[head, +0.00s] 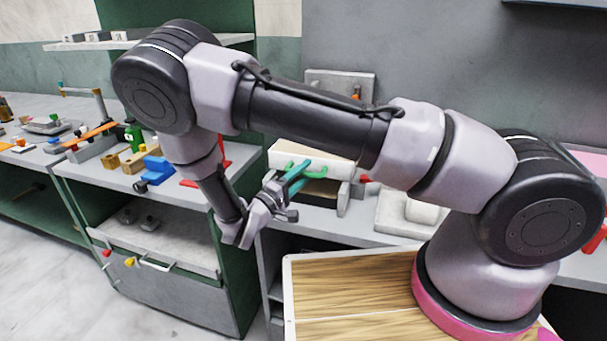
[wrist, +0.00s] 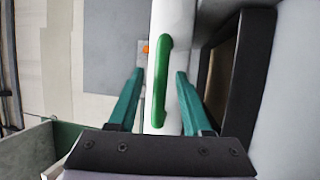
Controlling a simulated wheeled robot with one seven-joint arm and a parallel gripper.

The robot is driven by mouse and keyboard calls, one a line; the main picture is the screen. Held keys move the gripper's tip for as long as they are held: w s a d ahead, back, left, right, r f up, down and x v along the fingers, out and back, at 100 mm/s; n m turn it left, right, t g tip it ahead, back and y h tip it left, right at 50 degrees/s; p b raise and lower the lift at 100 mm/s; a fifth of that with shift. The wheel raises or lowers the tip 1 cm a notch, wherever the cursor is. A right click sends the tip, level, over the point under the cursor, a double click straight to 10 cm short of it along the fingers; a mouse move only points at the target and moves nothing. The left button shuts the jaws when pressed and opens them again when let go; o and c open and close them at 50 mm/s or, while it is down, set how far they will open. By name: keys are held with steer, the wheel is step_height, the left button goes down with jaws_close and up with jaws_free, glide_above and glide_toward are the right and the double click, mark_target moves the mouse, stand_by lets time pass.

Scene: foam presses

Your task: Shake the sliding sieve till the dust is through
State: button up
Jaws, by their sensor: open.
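The sliding sieve (head: 325,162) shows in the head view as a pale, flat box in a grey frame on the counter, partly behind my gripper. Its green handle (wrist: 162,80) stands upright in the picture in the wrist view, on a white face. My gripper (head: 304,172) is open, with teal fingers pointing at the sieve's front. In the wrist view the fingers (wrist: 160,73) lie on either side of the handle, with clear gaps on both sides. I cannot tell how deep the handle sits between them. The dust and the sieve's inside are hidden.
A grey slab with a white block (head: 422,212) lies to the right of the sieve. The left counter holds a blue clamp-like thing (head: 155,170), a green block (head: 134,138) and several small parts. A dark frame (wrist: 240,70) stands close on the right in the wrist view.

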steer(key=shift+c, duration=0.3)
jaws_close()
stand_by(1.1)
